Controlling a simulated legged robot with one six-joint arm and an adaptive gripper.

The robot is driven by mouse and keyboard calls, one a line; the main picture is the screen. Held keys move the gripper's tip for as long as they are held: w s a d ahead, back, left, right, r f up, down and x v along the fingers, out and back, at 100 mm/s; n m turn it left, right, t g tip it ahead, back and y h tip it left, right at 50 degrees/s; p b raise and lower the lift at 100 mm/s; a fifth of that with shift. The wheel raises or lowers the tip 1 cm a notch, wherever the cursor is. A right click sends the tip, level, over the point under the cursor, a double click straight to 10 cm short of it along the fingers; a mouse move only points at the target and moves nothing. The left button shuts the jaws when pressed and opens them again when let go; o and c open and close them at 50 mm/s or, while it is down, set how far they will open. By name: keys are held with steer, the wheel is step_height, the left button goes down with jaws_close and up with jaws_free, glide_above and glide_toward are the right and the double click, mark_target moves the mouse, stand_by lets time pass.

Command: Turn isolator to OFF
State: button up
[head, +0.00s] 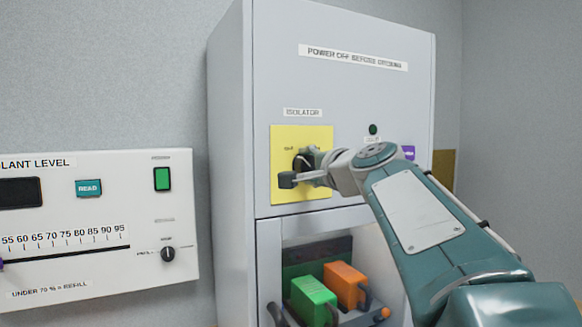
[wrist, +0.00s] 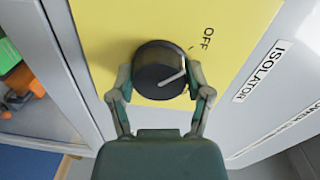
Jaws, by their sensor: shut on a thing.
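The isolator is a round black knob (wrist: 158,66) with a white pointer line, on a yellow panel (head: 318,136) under the "ISOLATOR" label (head: 302,112). My gripper (wrist: 160,90) has one finger on each side of the knob and is shut on it. In the wrist view the pointer line aims right and slightly up, toward the right finger. The printed "OFF" (wrist: 207,38) and a small tick lie above that, so the pointer is not lined up with them. In the head view my gripper (head: 305,172) and wrist cover much of the knob.
Below the panel, an open bay holds a green block (head: 313,299) and an orange block (head: 345,284). A small dark round fitting (head: 373,129) and a purple tag (head: 408,152) are right of the panel. A white level panel (head: 90,230) is at the left.

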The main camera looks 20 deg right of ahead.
steer(key=shift+w+f, duration=0.1)
steer(key=shift+f, duration=0.15)
steer(key=o, duration=1.1)
steer(key=shift+o, duration=0.2)
steer(key=shift+a+r, duration=0.1)
steer(key=s, duration=0.7)
steer(key=shift+s+r, duration=0.15)
steer(key=shift+s, duration=0.05)
